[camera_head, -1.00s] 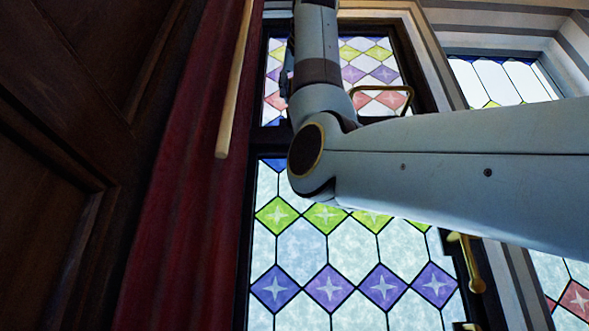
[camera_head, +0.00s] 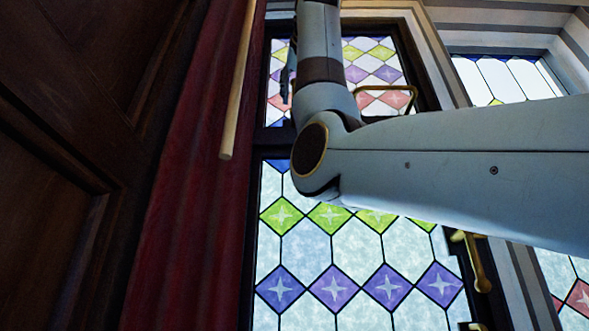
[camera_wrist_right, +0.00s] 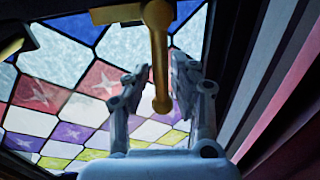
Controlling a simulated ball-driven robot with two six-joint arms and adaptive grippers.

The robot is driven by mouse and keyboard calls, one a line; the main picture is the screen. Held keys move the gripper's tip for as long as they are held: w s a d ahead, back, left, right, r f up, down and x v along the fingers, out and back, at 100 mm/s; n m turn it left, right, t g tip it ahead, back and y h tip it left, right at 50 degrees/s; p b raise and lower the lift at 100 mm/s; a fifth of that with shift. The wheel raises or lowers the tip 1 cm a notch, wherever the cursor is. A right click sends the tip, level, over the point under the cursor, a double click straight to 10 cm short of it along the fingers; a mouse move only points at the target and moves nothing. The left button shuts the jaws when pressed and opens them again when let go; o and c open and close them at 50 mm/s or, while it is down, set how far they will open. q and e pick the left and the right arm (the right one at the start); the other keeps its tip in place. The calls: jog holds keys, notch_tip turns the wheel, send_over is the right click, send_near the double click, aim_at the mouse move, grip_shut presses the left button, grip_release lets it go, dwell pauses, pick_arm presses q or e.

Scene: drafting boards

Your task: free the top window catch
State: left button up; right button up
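A brass catch (camera_wrist_right: 158,58) with a rounded end shows in the right wrist view, in front of the upper coloured panes. My right gripper (camera_wrist_right: 157,72) has its two fingers apart, one on each side of the catch. I see no clear contact between fingers and catch. In the head view, part of my right gripper (camera_head: 288,75) shows beside my arm, before the top window (camera_head: 381,52); my arm hides the rest of it and the top catch. My left gripper is not in view.
A brass bar handle (camera_head: 387,91) stands out from the top window. A lower brass catch (camera_head: 474,262) sits on the frame at lower right. A red curtain (camera_head: 185,200), a pale wooden rod (camera_head: 238,80) and dark panelling (camera_head: 80,150) are at the left.

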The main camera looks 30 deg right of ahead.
jog(key=v, duration=1.2)
jog(key=shift+w, duration=0.15)
